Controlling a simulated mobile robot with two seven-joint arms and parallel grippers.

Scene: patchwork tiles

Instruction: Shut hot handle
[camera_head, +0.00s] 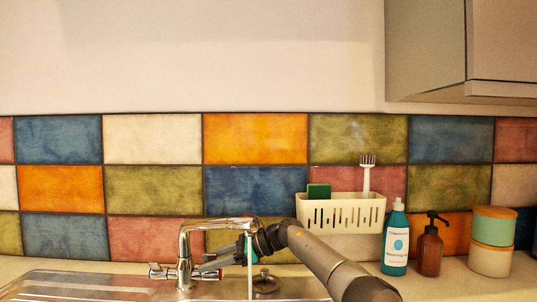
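The chrome faucet (184,245) stands at the back of the sink, its spout bent over to the right. A pale vertical strip that looks like running water (249,270) drops from the spout's end. A small handle (159,272) sticks out at the left of the faucet's base. Another handle (208,274) with a reddish tip sticks out at the right. Which one is hot is unclear at this size. My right gripper (217,258) reaches in from the right, behind the spout and just above the right handle. Its fingertips are small and partly hidden; contact is unclear. My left gripper is out of view.
A teal bottle (395,240), brown pump bottle (429,250) and stacked round containers (492,242) stand right. The sink's left side (80,285) is clear.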

